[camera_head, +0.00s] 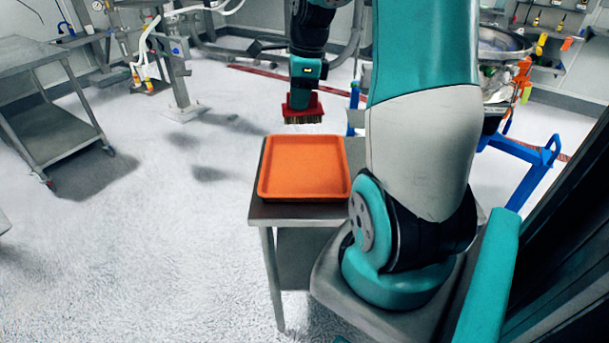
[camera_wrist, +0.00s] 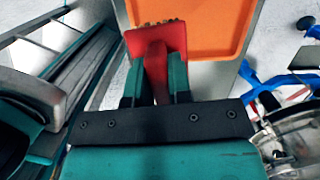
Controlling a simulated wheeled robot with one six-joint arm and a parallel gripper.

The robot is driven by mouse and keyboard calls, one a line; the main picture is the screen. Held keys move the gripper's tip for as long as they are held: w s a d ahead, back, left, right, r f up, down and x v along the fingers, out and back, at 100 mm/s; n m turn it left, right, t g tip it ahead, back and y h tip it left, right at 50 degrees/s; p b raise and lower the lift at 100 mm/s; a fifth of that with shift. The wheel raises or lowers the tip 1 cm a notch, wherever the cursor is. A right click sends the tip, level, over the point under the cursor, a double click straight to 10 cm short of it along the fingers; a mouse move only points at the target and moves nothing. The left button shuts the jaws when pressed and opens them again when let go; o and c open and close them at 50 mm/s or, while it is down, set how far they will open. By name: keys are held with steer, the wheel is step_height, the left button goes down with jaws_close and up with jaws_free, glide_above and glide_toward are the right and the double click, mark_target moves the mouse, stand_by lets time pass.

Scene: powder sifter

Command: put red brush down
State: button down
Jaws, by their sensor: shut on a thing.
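The red brush (camera_head: 303,107) has a red body and brown bristles that point down. My gripper (camera_head: 302,92) is shut on its handle and holds it in the air, just beyond the far edge of the orange tray in the head view. In the wrist view the brush (camera_wrist: 156,42) sticks out from between the two teal fingers of my gripper (camera_wrist: 155,85). The orange tray (camera_head: 262,178) lies flat and empty on a small metal table (camera_head: 290,211). The tray's rim (camera_wrist: 236,46) also shows in the wrist view, beyond the brush.
A steel table (camera_head: 45,85) stands at the left. A sifter with a round metal bowl (camera_head: 503,44) and a blue frame (camera_head: 530,155) stands at the right. Shelves with coloured tools (camera_head: 560,20) are at the back right. The floor left of the tray table is clear.

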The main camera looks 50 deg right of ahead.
steer(key=shift+s+d+m, duration=0.25)
steer(key=shift+s+m, duration=0.05)
steer(key=shift+m, duration=0.2)
step_height(320, 180, down, 20)
steer(key=shift+r, duration=0.25)
steer(key=shift+f, duration=0.15)
steer(key=c, duration=1.1)
jaws_free()
steer(key=shift+o, duration=0.2)
